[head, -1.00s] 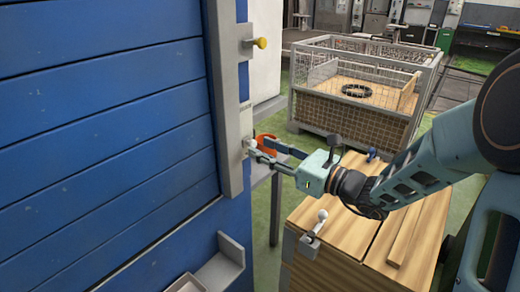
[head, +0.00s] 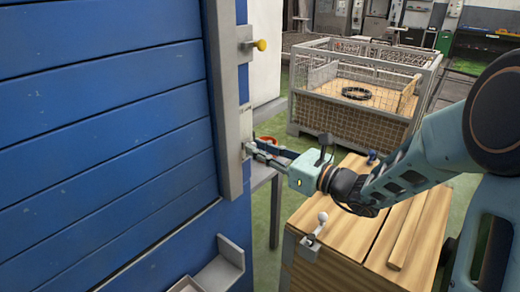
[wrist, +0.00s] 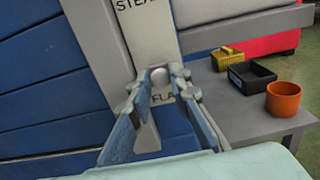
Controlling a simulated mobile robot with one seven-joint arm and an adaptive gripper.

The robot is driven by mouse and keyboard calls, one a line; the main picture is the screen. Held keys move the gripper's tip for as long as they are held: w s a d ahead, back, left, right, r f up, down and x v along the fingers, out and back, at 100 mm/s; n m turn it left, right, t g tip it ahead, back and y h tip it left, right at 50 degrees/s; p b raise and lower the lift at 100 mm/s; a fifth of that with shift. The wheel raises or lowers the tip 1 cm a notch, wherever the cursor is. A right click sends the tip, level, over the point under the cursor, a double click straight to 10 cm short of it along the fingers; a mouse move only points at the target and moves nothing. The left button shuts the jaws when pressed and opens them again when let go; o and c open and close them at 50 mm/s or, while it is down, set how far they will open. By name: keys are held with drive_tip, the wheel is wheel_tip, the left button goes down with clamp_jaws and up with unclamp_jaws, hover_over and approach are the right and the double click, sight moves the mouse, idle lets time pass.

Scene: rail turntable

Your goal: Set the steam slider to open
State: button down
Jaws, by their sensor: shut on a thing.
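The steam slider is a pale upright plate (wrist: 147,28) on the blue wall's edge, with the letters "STEA" partly showing at its top. Its white round knob (wrist: 160,79) sits between my fingertips in the wrist view. My gripper (head: 251,151) is shut on this knob at the wall's grey post, and it also shows in the wrist view (wrist: 161,82). More lettering shows just below the knob, partly hidden by my fingers. In the head view my fingers hide most of the knob.
A yellow knob (head: 261,44) juts from the post above my gripper. A grey table (wrist: 235,112) behind holds an orange pot (wrist: 284,100), a black tray (wrist: 251,76) and a yellow block (wrist: 227,58). A wooden crate (head: 345,235) with a white-ball lever (head: 322,217) stands below my arm.

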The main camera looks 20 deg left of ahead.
sight(244, 126)
wheel_tip(244, 126, up, 5)
drive_tip(key=p, duration=0.3)
drive_tip(key=shift+f+p, duration=0.1)
drive_tip(key=shift+p, duration=0.2)
drive_tip(key=c, duration=1.8)
unclamp_jaws()
